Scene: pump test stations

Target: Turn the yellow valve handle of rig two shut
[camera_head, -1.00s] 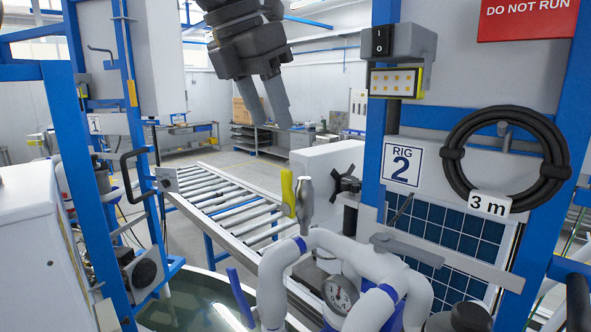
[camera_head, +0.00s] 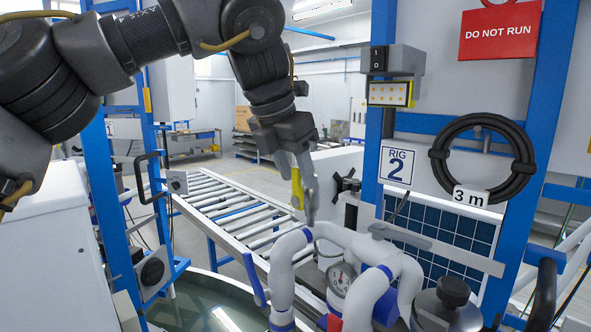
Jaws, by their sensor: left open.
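The yellow valve handle (camera_head: 297,188) stands upright above the white pipes of rig two, marked by the "RIG 2" sign (camera_head: 397,165). My left gripper (camera_head: 302,180) comes down from above, its fingers open and pointing down at the handle. In the picture the fingers overlap the handle's upper part and the grey metal piece beside it. I cannot tell whether they touch the handle or have it between them. My right gripper is not in view.
White pipes (camera_head: 338,240) with a round gauge (camera_head: 341,278) stand below the handle. A blue lever (camera_head: 254,278) is at their left. A roller conveyor (camera_head: 228,208) lies behind. A black knob (camera_head: 346,182) and blue frame post (camera_head: 376,140) are close on the right.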

